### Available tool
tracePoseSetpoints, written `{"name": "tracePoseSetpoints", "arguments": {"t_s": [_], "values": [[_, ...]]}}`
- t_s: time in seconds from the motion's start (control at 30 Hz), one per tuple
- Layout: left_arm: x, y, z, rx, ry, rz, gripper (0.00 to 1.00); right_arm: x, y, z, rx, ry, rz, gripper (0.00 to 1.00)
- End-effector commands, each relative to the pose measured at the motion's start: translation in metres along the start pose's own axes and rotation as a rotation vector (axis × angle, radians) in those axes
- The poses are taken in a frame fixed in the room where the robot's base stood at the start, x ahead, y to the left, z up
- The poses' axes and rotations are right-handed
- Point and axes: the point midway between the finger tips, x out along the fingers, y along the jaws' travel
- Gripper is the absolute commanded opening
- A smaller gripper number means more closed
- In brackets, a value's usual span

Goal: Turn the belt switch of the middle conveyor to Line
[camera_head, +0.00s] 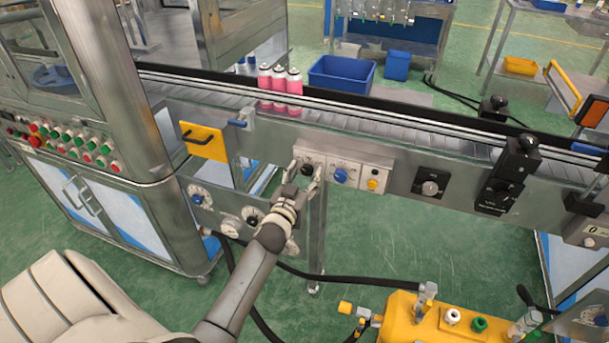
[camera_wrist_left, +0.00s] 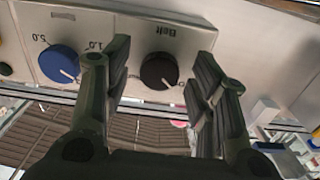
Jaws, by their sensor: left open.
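The belt switch is a round black knob (camera_wrist_left: 159,71) on a light panel, with an upside-down "Belt" label in the left wrist view. Its pale pointer mark faces the lower right there; the position lettering is mostly hidden by a finger. In the head view the knob (camera_head: 308,169) shows on the small panel at the front of the middle conveyor (camera_head: 400,148). My left gripper (camera_head: 305,175) is open, its fingers on either side of the knob; it also shows in the left wrist view (camera_wrist_left: 162,85). Whether the fingers touch the knob is unclear.
A blue knob (camera_head: 340,176) and a yellow-based button (camera_head: 373,184) sit right of the switch. A yellow plate with a handle (camera_head: 204,141) is to the left. Pink cans (camera_head: 280,88) stand on the belt. A yellow machine (camera_head: 440,322) is below right.

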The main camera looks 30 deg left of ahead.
Motion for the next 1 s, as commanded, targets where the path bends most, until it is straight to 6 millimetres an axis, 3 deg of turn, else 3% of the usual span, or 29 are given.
{"name": "tracePoseSetpoints", "arguments": {"t_s": [0.27,0.63,1.0], "values": [[0.0009,0.0,0.0001,0.001,0.0,0.0,0.53,0.0,0.0005,-0.0003,0.0,0.0,0.001,0.0],[0.0007,0.0,0.0002,0.001,0.0,0.0,0.07,0.0,-0.0004,-0.0004,-0.002,0.0,-0.001,0.0],[0.0007,-0.0001,0.0002,0.076,0.0,0.0,0.07,-0.0003,-0.0038,-0.0012,-0.002,0.001,-0.005,0.0]]}}
